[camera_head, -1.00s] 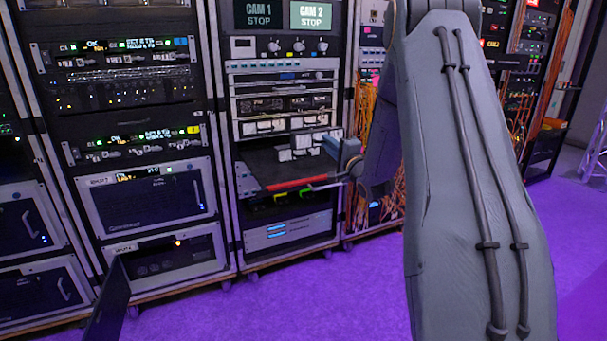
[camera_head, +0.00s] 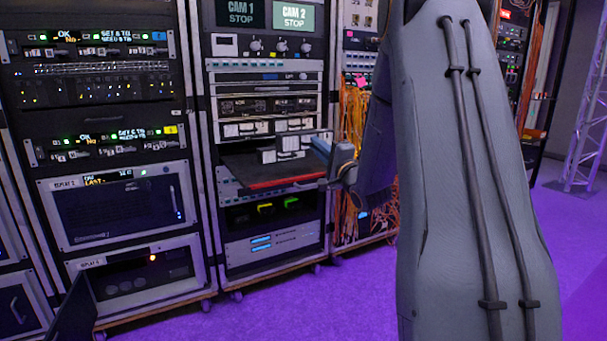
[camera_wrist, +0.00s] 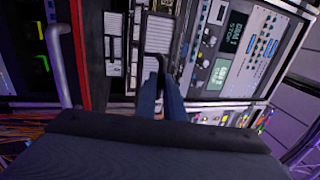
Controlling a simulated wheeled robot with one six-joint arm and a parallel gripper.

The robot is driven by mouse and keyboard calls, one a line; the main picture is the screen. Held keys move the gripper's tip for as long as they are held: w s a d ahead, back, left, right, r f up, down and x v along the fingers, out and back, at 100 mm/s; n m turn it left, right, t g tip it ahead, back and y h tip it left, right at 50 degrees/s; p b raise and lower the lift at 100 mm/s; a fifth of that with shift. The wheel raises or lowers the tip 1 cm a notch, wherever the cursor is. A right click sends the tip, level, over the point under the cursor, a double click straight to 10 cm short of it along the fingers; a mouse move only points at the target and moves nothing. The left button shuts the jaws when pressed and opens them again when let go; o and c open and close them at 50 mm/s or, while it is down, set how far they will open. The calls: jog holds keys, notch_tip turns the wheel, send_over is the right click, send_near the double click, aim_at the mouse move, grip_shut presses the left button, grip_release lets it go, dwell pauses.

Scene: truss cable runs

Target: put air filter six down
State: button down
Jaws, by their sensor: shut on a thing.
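My gripper (camera_wrist: 160,75) is shut on a thin, light-faced panel (camera_wrist: 158,34), which looks like an air filter; no number is readable. In the wrist view the panel's body extends beyond the fingertips. Smaller white panels (camera_wrist: 113,40) stand to its left. In the head view my gripper (camera_head: 327,152) is at the right end of an open dark drawer (camera_head: 245,166) with a red front edge. White-faced filters (camera_head: 268,155) stand on or over that drawer. I cannot tell whether the held panel touches the drawer surface.
The drawer handle (camera_wrist: 62,60) sticks out in front of the red edge. A rack unit with CAM 1 and CAM 2 screens (camera_head: 293,17) is above. Orange cables (camera_head: 352,120) hang at the right. The purple floor (camera_head: 300,305) in front is clear.

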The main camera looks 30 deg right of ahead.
notch_tip(320, 180, down, 9)
jog(key=b, duration=0.2)
jog(key=shift+r+b, duration=0.15)
jog(key=shift+b, duration=0.25)
jog(key=c, duration=2.1)
grip_release()
jog(key=p+v, duration=0.3)
jog(key=v, duration=0.9)
jog(key=shift+a, duration=0.1)
